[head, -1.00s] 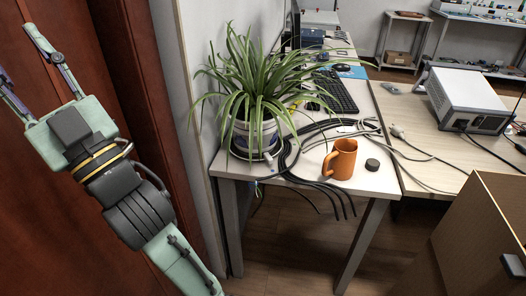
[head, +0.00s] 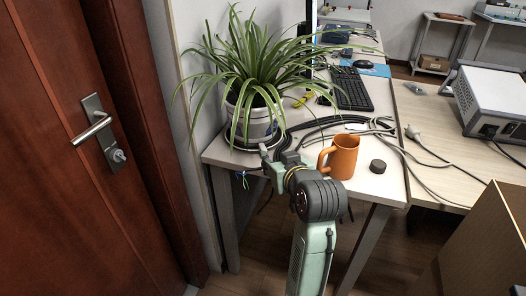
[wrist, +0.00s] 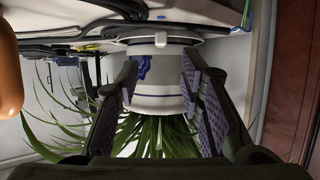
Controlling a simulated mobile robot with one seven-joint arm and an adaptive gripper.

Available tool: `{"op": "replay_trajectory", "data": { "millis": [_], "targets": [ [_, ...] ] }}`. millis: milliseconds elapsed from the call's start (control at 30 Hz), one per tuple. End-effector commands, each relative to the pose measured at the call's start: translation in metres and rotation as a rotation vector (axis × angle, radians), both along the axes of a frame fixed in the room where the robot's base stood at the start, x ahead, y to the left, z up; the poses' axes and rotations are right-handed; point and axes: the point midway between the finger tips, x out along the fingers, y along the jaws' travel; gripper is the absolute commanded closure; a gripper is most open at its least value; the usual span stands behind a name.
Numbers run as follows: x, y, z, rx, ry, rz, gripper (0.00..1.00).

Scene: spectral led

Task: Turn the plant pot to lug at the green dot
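The plant pot (head: 254,122) is white with blue-grey bands and holds a leafy spider plant (head: 252,62). It stands upright on a saucer at the desk's left end. In the wrist view the pot (wrist: 160,92) appears upside down, with a blue pattern at its left. A small pale lug (wrist: 160,40) shows at its base, on the side facing my gripper. My gripper (wrist: 160,72) is open, its two dark fingers on either side of the pot; contact is unclear. In the head view my gripper (head: 272,166) is low in front of the pot. I cannot make out a green dot.
An orange mug (head: 343,157) stands close right of my gripper, with a black round cap (head: 378,166) beyond it. Black cables (head: 322,126) curve around the pot's right side. A wall is close on the left. A keyboard (head: 352,90) lies behind.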

Motion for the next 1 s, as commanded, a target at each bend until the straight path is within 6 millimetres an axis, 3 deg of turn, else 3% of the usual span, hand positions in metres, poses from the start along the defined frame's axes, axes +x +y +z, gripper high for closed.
{"op": "replay_trajectory", "data": {
  "millis": [500,700,1000],
  "targets": [
    [0.077,0.025,-0.032,0.0,0.0,0.003,0.65],
    [0.088,0.028,-0.037,0.0,-0.002,0.001,0.65],
    [0.088,0.028,-0.037,0.0,-0.003,0.001,0.68]
  ]
}}
